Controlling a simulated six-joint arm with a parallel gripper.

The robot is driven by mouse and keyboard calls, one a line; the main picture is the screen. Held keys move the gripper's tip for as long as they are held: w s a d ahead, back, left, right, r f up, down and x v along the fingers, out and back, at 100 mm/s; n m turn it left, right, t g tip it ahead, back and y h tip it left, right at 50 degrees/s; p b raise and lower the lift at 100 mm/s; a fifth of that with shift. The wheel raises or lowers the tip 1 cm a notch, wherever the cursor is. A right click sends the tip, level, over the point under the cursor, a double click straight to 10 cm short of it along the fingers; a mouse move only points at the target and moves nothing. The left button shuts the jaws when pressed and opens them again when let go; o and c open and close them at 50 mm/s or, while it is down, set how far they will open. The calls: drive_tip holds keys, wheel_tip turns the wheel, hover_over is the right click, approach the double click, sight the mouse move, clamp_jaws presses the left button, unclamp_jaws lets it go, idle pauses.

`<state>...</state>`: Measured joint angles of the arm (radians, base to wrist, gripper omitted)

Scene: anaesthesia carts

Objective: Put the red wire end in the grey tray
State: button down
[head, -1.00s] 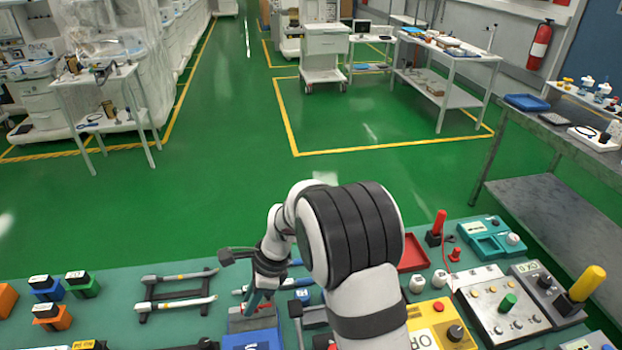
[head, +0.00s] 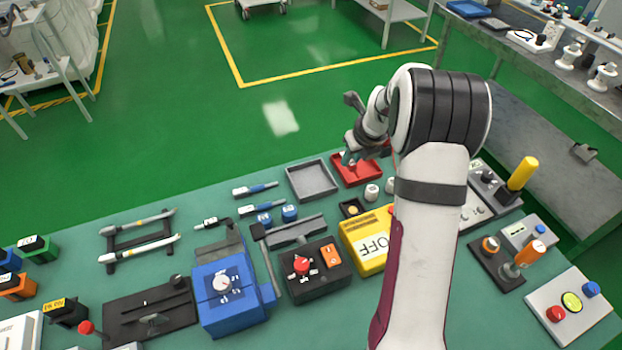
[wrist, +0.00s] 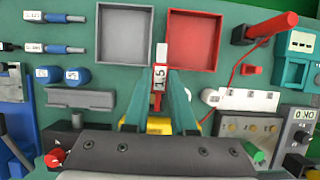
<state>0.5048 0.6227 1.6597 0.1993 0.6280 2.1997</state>
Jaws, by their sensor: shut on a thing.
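My gripper (head: 352,156) is over the far edge of the bench, by the trays. In the wrist view its two teal fingers (wrist: 160,100) are shut on a slim red and white piece with a "15" label, which looks like the red wire end (wrist: 159,78). Its pale tip points up the picture, over the gap between the trays. The grey tray (head: 313,182) is empty and also shows in the wrist view (wrist: 124,35), left of the tip. The red tray (head: 358,175) lies to its right, partly behind the gripper in the head view; the wrist view shows it empty (wrist: 193,35).
Two blue wire ends (head: 256,189) lie left of the grey tray, with blue knobs (head: 289,213) nearer me. White knobs (head: 372,191) stand before the red tray.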

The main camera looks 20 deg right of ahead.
drive_tip(key=w+a+f, duration=0.6)
drive_tip(key=w+a, duration=0.1)
drive_tip(key=shift+a+f, duration=0.1)
drive_tip(key=shift+a, duration=0.05)
wheel_tip(320, 180, down, 4)
drive_tip(key=shift+w+f, duration=0.1)
drive_tip(key=c, duration=0.7)
unclamp_jaws()
drive_tip(key=shift+c, duration=0.2)
